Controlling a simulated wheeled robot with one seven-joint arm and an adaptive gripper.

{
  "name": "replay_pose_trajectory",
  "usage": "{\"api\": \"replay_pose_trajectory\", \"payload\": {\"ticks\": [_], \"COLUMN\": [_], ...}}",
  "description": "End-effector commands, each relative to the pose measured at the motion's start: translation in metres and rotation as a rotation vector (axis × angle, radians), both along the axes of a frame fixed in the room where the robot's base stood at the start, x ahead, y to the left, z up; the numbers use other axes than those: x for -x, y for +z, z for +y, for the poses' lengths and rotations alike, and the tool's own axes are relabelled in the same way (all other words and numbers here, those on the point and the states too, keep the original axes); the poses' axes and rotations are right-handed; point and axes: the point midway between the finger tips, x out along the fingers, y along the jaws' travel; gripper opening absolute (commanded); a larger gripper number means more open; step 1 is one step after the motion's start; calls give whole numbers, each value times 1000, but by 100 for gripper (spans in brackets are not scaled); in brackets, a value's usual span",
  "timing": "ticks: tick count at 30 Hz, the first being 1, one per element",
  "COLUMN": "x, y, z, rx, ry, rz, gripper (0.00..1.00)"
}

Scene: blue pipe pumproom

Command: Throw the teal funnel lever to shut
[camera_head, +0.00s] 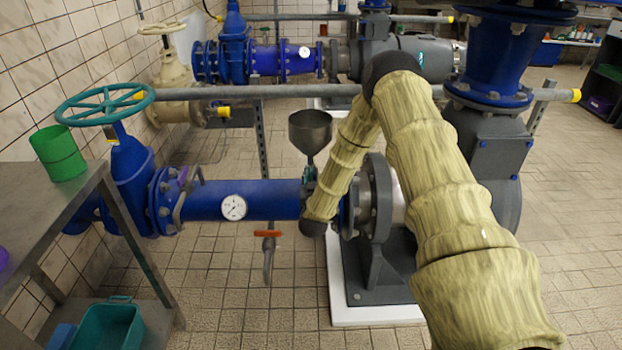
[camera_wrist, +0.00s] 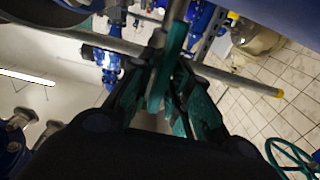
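The grey funnel (camera_head: 310,131) stands on top of the blue pipe, with a teal part of its lever (camera_head: 308,173) just below it. In the wrist view the teal lever (camera_wrist: 170,62) runs lengthwise between my fingertips. My gripper (camera_wrist: 163,72) has its dark fingers drawn in close on both sides of the lever, and it appears shut on it. In the head view my arm comes down beside the funnel and hides most of the lever and the fingers.
A blue pipe with a gauge (camera_head: 233,207) runs left of the funnel. An orange-handled tap (camera_head: 268,234) hangs below. A teal handwheel (camera_head: 105,104) and a metal table (camera_head: 60,206) with a green cup (camera_head: 59,153) are at left. A grey rail (camera_head: 300,91) crosses behind.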

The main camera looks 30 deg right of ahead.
Motion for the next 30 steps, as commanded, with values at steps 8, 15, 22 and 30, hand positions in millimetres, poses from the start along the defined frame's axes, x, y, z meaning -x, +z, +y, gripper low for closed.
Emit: {"api": "replay_pose_trajectory", "payload": {"ticks": [8,15,22,30], "x": [1,1,3,5], "y": [0,-1,-2,-4], "z": [0,-1,-4,-7], "rx": [-9,-86,-239,-459], "ry": [-1,0,-2,-3], "rz": [-6,-51,-145,-281], "gripper": [0,0,0,0]}}
